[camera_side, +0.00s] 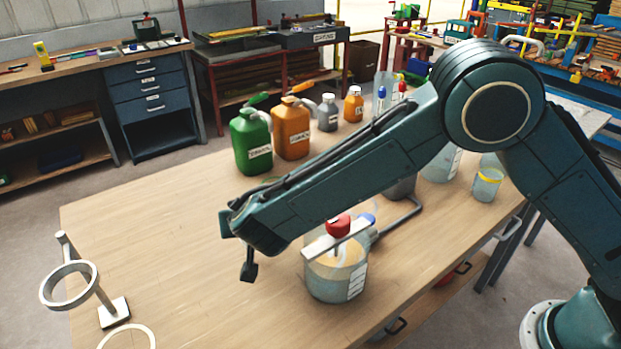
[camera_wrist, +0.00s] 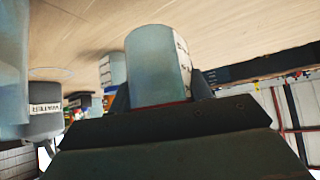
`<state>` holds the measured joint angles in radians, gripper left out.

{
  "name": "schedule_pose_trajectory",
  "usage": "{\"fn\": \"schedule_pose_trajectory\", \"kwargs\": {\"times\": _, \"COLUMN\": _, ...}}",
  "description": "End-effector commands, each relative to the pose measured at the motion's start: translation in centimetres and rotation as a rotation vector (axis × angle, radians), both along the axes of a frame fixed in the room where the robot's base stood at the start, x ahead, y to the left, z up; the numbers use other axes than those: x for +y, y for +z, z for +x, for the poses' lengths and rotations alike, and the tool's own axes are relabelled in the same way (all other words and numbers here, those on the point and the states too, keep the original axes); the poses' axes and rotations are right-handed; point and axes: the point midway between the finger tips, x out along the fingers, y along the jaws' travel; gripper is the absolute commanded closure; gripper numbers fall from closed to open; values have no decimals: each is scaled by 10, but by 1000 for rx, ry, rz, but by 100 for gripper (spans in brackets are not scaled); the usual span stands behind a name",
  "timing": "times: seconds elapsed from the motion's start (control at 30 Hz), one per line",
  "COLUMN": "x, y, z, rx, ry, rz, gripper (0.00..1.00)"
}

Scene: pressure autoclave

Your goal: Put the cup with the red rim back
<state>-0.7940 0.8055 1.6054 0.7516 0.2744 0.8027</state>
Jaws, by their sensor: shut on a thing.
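In the wrist view, a cloudy, translucent cup (camera_wrist: 155,65) with a white label stands between the two dark fingers of my gripper (camera_wrist: 160,90). A thin red edge shows on the cup's gripper side. My gripper is shut on this cup. That view looks upside down, with the wooden table at the top. In the side view, I cannot make out the held cup; my arm hides part of the table. A clear vessel (camera_side: 325,285) with a pale bar and a red knob (camera_side: 338,225) stands below my arm. A yellow-rimmed cup (camera_side: 488,182) stands at the right.
A white ring stand (camera_side: 70,287) is at the table's left end. A green jug (camera_side: 250,145), an orange jug (camera_side: 291,132) and small bottles line the back. A labelled grey container (camera_wrist: 45,122) is left in the wrist view. Bare tabletop (camera_side: 170,230) lies left of my arm.

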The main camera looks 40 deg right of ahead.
Motion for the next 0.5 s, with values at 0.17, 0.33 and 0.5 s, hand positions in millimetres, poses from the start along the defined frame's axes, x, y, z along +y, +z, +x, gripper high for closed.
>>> {"fn": "schedule_pose_trajectory", "kwargs": {"times": 0.17, "x": 0, "y": -5, "z": 0, "rx": 1, "ry": 0, "rz": -1, "gripper": 81}}
{"fn": "schedule_pose_trajectory", "kwargs": {"times": 0.33, "x": -1, "y": -23, "z": 0, "rx": 2, "ry": 0, "rz": -2, "gripper": 81}}
{"fn": "schedule_pose_trajectory", "kwargs": {"times": 0.5, "x": -1, "y": -40, "z": 0, "rx": 1, "ry": -1, "rz": -2, "gripper": 81}}
